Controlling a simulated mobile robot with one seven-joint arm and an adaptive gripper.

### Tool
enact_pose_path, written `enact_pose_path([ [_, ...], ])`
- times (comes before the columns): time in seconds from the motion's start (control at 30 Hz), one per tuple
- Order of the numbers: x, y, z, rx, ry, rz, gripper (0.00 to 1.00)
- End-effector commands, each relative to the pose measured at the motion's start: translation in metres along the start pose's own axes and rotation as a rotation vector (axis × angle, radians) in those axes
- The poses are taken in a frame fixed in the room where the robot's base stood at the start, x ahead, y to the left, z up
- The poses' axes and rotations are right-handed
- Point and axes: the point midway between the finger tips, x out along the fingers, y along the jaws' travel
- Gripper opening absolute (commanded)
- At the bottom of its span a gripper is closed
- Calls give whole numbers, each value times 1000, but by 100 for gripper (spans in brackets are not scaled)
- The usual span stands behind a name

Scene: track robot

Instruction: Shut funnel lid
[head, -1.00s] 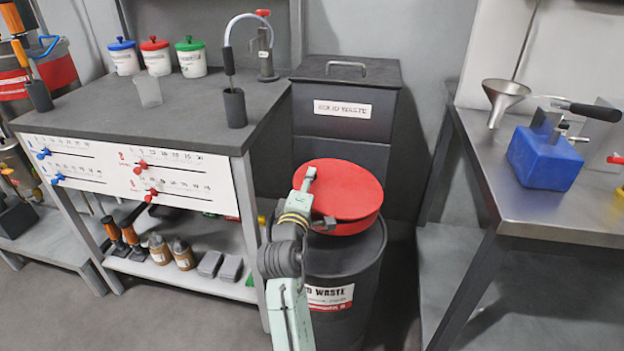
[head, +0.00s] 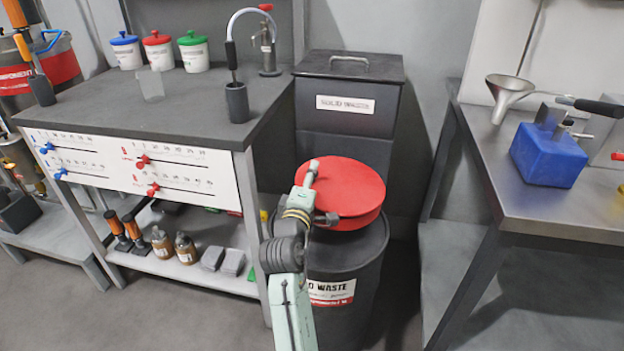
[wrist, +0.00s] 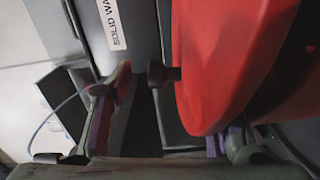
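The red round funnel lid (head: 350,182) lies over the top of the black drum and looks nearly level, slightly tilted. A red side wall shows below its top at the right; I cannot make out a seam between lid and funnel. My gripper (head: 320,195) is at the lid's left edge. In the wrist view the lid (wrist: 225,50) fills the upper right, with a dark knob (wrist: 160,73) sticking out from it. The fingers of my gripper (wrist: 168,108) are spread apart and the lid partly covers the right one. Nothing is visibly clamped between them.
The black waste drum (head: 345,265) stands under the lid. A dark bin (head: 350,140) is behind it. A grey workbench (head: 180,105) is at the left, and a steel table (head: 490,150) with a blue block (head: 547,155) at the right. Floor shows between drum and table.

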Motion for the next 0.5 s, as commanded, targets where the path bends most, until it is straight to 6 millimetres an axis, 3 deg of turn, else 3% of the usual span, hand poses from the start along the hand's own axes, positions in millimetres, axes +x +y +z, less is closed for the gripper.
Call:
enact_pose_path([
  [0.13, -11, -1, -1, 1, 2, -1, 45],
  [0.5, -67, 0, 0, 1, 0, 0, 45],
])
